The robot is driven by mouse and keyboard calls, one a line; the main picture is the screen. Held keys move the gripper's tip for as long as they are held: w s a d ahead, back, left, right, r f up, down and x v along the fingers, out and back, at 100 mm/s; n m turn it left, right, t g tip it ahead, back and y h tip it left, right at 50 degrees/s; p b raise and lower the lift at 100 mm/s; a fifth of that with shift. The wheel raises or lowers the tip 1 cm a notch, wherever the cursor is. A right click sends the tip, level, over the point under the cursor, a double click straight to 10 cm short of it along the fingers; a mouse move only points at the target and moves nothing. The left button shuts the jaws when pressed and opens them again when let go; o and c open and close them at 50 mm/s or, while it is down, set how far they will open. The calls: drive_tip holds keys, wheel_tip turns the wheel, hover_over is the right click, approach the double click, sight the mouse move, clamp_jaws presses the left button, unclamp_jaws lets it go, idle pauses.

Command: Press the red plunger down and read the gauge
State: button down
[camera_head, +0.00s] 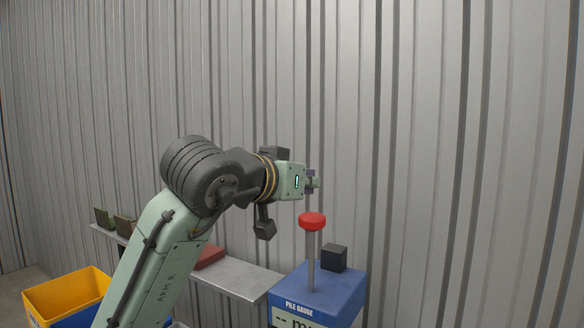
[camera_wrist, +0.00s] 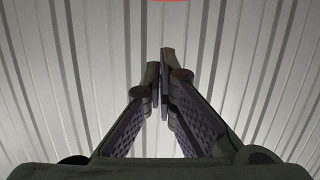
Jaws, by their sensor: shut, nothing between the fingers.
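The red plunger (camera_head: 312,221) is a round red knob on top of a grey upright rod. The rod stands on the blue pile gauge box (camera_head: 322,288). The knob is raised well above the box top. The gauge's display (camera_head: 292,320) is cut off by the bottom edge of the head view, and shows dashes. My gripper (camera_head: 316,182) is above the knob, apart from it, pointing right. In the wrist view my gripper (camera_wrist: 164,82) has its fingertips together with nothing between them. A sliver of red, likely the knob, shows at the top edge of the wrist view (camera_wrist: 170,1).
A black block (camera_head: 334,257) sits on the box behind the rod. A grey shelf (camera_head: 245,279) runs along the wall, with a red block (camera_head: 209,256) and green-brown pieces (camera_head: 113,221) on it. A yellow bin (camera_head: 66,295) stands at lower left. Corrugated wall stands behind.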

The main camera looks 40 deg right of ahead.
sight(307, 223)
drive_tip(key=shift+a+f+p, duration=0.1)
drive_tip(key=shift+f+p, duration=0.2)
drive_tip(key=shift+f, duration=1.55)
